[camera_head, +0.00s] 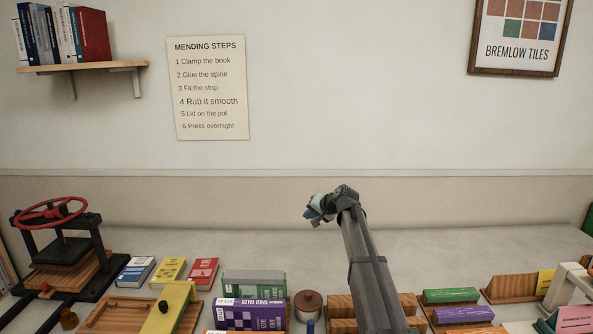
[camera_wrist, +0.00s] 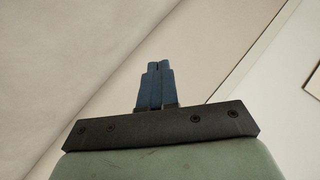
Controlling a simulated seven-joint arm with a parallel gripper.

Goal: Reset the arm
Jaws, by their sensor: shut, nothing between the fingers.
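My gripper (camera_head: 312,210) is raised above the back of the table, in front of the wall, with nothing near it. In the wrist view its two blue fingers (camera_wrist: 154,84) are side by side and closed, with nothing held between them. The wrist view shows only pale wall and ceiling-like surfaces behind the fingers. My arm rises from the lower middle of the head view and hides part of the table behind it.
A black book press (camera_head: 90,245) with a red wheel stands at left. Blue, yellow and red books (camera_head: 202,273) lie beside it. A purple book (camera_head: 250,315), a brown lidded pot (camera_head: 308,304) and wooden racks (camera_head: 515,288) line the front. The back of the table is clear.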

